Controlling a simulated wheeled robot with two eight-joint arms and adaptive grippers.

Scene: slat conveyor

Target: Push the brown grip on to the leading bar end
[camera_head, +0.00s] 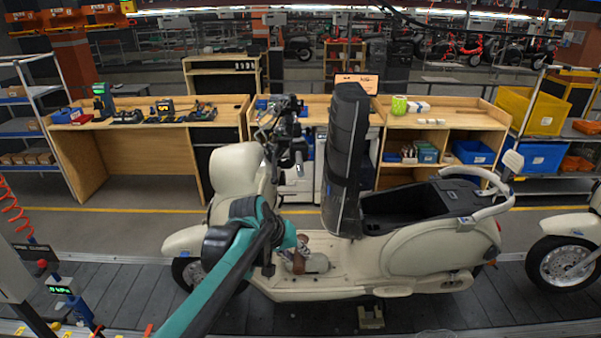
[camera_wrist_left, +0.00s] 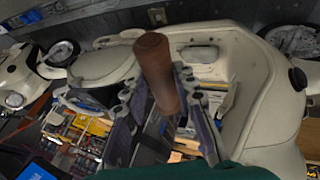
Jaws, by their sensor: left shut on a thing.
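The brown grip (camera_wrist_left: 156,72) stands between the two fingers of my left gripper (camera_wrist_left: 157,98) in the left wrist view, its round end sticking out past them. In the head view my left gripper (camera_head: 288,261) is low over the footboard of the cream scooter (camera_head: 420,238), behind the front shield, and the brown grip (camera_head: 302,242) shows small beside it. The dark handlebar area (camera_head: 287,125) is well above the gripper, apart from the grip. I cannot make out the bare bar end clearly. My right gripper is not in view.
The tall black seat (camera_head: 345,150) stands upright just right of the handlebar area. A second scooter (camera_head: 570,245) is at the right edge on the dark slat conveyor (camera_head: 120,295). Wooden benches (camera_head: 125,150) stand behind, across a clear strip of floor.

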